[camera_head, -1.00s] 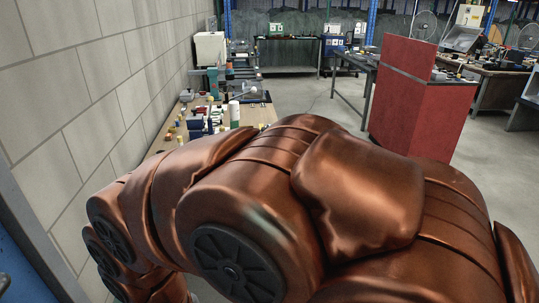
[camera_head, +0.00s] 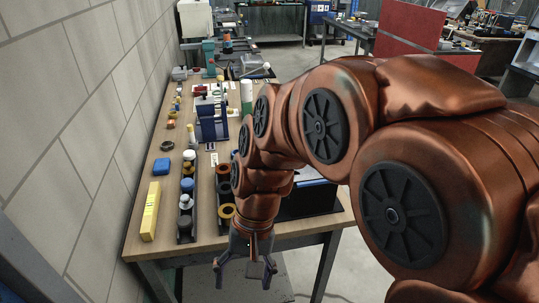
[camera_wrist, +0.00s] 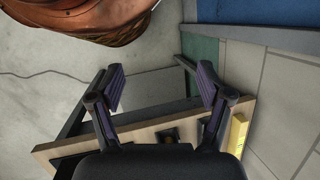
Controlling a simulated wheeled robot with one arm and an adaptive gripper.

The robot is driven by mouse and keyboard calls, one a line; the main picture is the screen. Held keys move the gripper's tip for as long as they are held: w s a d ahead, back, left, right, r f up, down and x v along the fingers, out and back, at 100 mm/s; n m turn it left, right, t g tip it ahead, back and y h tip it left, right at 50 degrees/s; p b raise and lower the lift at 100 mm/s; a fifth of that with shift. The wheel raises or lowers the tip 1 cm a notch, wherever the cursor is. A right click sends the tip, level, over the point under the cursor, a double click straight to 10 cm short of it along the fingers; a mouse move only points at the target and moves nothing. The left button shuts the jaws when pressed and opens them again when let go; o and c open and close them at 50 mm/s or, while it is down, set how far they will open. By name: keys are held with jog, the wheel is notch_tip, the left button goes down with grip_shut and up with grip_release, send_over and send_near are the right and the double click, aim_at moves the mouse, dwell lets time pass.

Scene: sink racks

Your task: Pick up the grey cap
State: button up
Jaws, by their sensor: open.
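A narrow black rack (camera_head: 186,238) stands on the wooden table in the head view, holding a row of caps. A small grey cap (camera_head: 185,202) sits in it toward the near end, just nearer than a blue cap (camera_head: 187,185). My gripper (camera_head: 243,280) hangs pointing down in front of the table's near edge, to the right of and nearer than the rack. It is open and empty, and also shows with its fingers apart in the wrist view (camera_wrist: 160,82). I cannot make out the grey cap in the wrist view.
A second rack (camera_head: 226,227) with brown and yellow rings stands right of the first. A yellow block (camera_head: 151,211) and a blue block (camera_head: 162,166) lie to the left. A blue machine (camera_head: 211,119) stands farther back. The block wall (camera_head: 60,110) borders the table's left side.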

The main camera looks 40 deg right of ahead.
jog(key=w+d+m+t+y, duration=0.3)
jog(key=w+d+m, duration=0.2)
jog(key=w+m, duration=0.3)
jog(key=w+d+m+t+y, duration=0.25)
jog(key=w+d+m, duration=0.25)
jog(key=w, duration=0.5)
jog(key=w+d+m+t+h, duration=0.1)
jog(key=w+d+m+t, duration=0.2)
jog(key=d, duration=0.4)
jog(key=w+d+m+t+h+b, duration=0.1)
jog(key=w+d+m+t, duration=0.15)
jog(key=d+m, duration=0.4)
jog(key=w+d+m+t+h, duration=0.1)
jog(key=w+d+m+t, duration=0.15)
jog(key=d, duration=0.55)
jog(key=shift+r+p+x, duration=0.15)
jog(key=shift+p+x, duration=0.3)
jog(key=shift+x, duration=1.1)
jog(key=shift+r+p+x, duration=0.15)
jog(key=shift+p+x, duration=0.3)
jog(key=shift+x, duration=1.1)
jog(key=shift+a, duration=0.15)
jog(key=c, duration=1.2)
jog(key=shift+o, duration=0.2)
